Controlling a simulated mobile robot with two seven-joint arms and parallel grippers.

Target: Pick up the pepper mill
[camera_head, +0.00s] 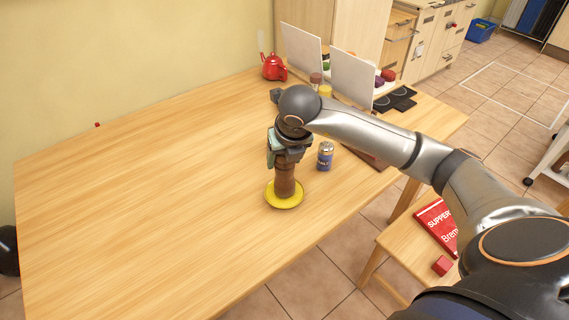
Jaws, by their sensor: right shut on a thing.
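The brown wooden pepper mill (285,182) stands upright on a small yellow saucer (284,203) on the wooden table. My right gripper (286,158) points down from above and is shut around the mill's upper part, hiding its top. The mill's lower end appears to be at the saucer; I cannot tell whether it touches. My left gripper is not in view.
A blue salt can (325,156) stands close to the right of the gripper. A red teapot (273,67) and upright white panels (352,77) are at the back. The table's left side (120,200) is clear. A bench (400,247) is at the right.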

